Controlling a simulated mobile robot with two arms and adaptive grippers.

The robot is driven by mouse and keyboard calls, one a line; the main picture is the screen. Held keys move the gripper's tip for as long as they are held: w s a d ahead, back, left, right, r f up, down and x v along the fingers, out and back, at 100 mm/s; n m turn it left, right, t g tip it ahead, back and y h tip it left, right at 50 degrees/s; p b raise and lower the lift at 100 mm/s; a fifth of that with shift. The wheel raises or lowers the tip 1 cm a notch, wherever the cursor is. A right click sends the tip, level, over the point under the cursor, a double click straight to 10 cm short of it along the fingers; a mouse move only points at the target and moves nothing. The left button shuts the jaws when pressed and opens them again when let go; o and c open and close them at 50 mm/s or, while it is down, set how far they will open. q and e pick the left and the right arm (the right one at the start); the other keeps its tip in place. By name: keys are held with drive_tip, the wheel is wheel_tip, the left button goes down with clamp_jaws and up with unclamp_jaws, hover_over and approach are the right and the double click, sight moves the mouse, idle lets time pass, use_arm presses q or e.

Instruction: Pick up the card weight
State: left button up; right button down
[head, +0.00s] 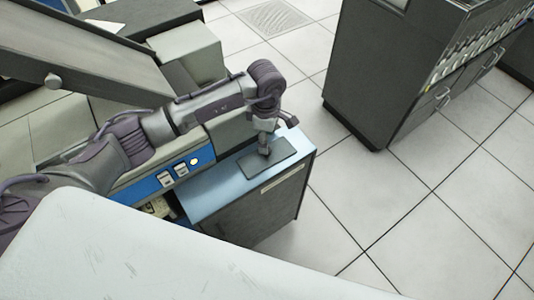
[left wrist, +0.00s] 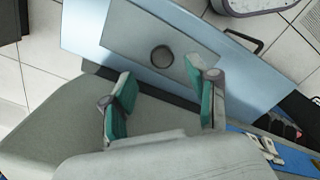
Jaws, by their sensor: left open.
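The card weight (head: 274,160) is a dark grey flat plate lying on the light blue top (head: 220,190) of a cabinet. In the left wrist view the plate (left wrist: 125,32) carries a round dark knob (left wrist: 162,56). My left gripper (head: 264,149) is above the plate and hides part of it in the head view. In the left wrist view its teal-padded fingers (left wrist: 160,80) are spread, with the knob beyond and between their tips. The fingers hold nothing. I cannot tell how high the tips are above the plate. My right gripper is not in view.
A machine panel with a blue strip and switches (head: 175,177) adjoins the cabinet top on the left. A grey box-like part (head: 190,55) stands behind my arm. A tall dark cabinet (head: 375,75) stands at the right. Tiled floor (head: 385,195) lies open between them.

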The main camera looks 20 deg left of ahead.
use_arm(q)
drive_tip(key=shift+s+d+f+p, duration=0.1)
drive_tip(key=shift+f+p, duration=0.3)
drive_tip(key=shift+f, duration=0.25)
wheel_tip(320, 180, down, 4)
drive_tip(key=shift+s+d+r+p, duration=0.1)
drive_tip(key=shift+r+p, duration=0.15)
drive_tip(key=shift+p, duration=0.25)
drive_tip(key=shift+f, duration=0.25)
drive_tip(key=shift+c, duration=0.5)
drive_tip(key=c, duration=0.5)
clamp_jaws()
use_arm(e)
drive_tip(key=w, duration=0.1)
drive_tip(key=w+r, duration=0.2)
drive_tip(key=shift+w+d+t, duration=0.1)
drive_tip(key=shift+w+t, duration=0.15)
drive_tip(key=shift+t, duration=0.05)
